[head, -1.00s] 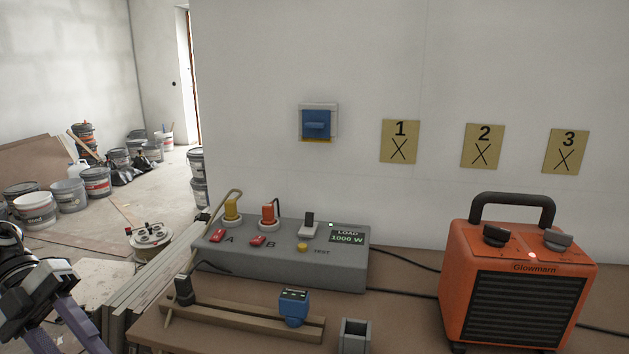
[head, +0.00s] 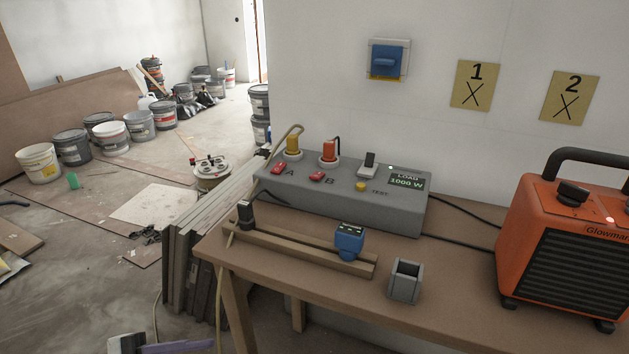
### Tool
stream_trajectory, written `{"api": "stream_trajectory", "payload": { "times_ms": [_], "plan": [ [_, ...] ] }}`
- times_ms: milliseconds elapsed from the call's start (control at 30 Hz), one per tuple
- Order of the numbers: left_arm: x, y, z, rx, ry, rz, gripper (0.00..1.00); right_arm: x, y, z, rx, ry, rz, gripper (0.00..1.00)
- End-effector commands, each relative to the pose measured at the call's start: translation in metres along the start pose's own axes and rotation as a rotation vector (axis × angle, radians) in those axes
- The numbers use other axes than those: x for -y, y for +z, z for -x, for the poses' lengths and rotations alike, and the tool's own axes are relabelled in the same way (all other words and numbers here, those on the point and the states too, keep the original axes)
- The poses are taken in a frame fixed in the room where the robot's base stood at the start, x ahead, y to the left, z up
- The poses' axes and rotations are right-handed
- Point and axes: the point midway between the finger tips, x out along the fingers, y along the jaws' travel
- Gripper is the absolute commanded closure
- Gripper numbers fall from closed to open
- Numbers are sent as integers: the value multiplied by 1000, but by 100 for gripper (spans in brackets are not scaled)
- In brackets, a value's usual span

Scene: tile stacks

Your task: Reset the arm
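A small part of my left arm shows at the bottom edge of the head view: a grey and white piece and a purple piece that I take for part of my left gripper (head: 178,348). It is low, left of the wooden table (head: 455,297) and apart from it. Most of it is cut off by the frame, so I cannot see whether the fingers are open or shut or hold anything. My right arm and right gripper are out of view.
On the table are a grey load box (head: 340,192) with plugs and switches, a wooden rail (head: 295,243) with a blue block (head: 349,241), a grey holder (head: 405,281) and an orange heater (head: 560,240). Stacked boards (head: 190,250) lean beside the table. Buckets (head: 110,137) stand at the back left.

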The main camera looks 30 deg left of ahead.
Motion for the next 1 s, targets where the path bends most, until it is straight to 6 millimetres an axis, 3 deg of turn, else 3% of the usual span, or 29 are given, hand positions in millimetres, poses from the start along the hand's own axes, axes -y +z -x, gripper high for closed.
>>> {"api": "stream_trajectory", "payload": {
  "times_ms": [200, 367, 500, 633, 800, 1000],
  "plan": [
    [13, 43, -38, 207, -135, 33, 61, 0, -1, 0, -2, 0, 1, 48],
    [9, 82, -59, 436, -228, 117, 61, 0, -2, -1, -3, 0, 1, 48],
    [-16, 110, -66, 654, -256, 228, 61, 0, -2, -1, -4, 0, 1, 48],
    [-52, 124, -65, 834, -233, 334, 61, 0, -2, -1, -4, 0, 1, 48],
    [-97, 126, -59, 1010, -165, 447, 61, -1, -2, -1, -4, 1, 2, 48],
    [-150, 112, -49, 1173, -52, 554, 61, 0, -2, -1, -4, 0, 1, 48]
  ]
}}
